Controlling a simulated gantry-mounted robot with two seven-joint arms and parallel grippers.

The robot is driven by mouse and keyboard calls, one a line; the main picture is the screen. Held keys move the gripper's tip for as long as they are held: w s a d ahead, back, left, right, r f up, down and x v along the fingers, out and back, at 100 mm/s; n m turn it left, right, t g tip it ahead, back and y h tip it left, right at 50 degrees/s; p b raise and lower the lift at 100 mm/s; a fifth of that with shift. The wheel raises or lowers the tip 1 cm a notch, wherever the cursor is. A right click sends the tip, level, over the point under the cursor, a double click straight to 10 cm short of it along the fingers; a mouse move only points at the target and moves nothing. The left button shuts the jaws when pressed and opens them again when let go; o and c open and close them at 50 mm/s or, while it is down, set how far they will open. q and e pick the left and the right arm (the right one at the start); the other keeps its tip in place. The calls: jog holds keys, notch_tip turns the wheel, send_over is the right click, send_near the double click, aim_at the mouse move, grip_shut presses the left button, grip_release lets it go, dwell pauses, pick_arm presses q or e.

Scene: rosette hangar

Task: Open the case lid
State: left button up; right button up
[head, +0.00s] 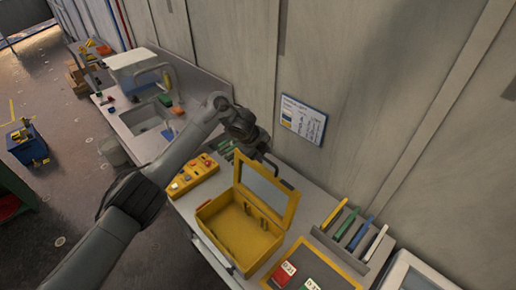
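The yellow case (238,238) stands on the grey counter. Its framed lid (294,207) with a clear window stands raised, tilted back, and the inside of the case shows, with small dividers and no clear contents. My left arm reaches in from the left, over the counter. My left gripper (272,166) is at the top left of the lid, partly hidden behind it. I cannot tell whether it touches the lid or whether its fingers are open or shut. My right gripper is not in view.
A yellow control box (192,177) with buttons lies left of the case. A rack of coloured panels (348,228) and a yellow-edged tray (322,262) with red and green cards are to the right. The wall rises close behind. A sink (146,117) is further left.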

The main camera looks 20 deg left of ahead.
pick_arm(q)
jog(key=p+v, duration=0.1)
jog(key=v, duration=0.3)
jog(key=shift+s+r, duration=0.15)
jog(key=shift+r, duration=0.15)
jog(key=shift+f, duration=0.1)
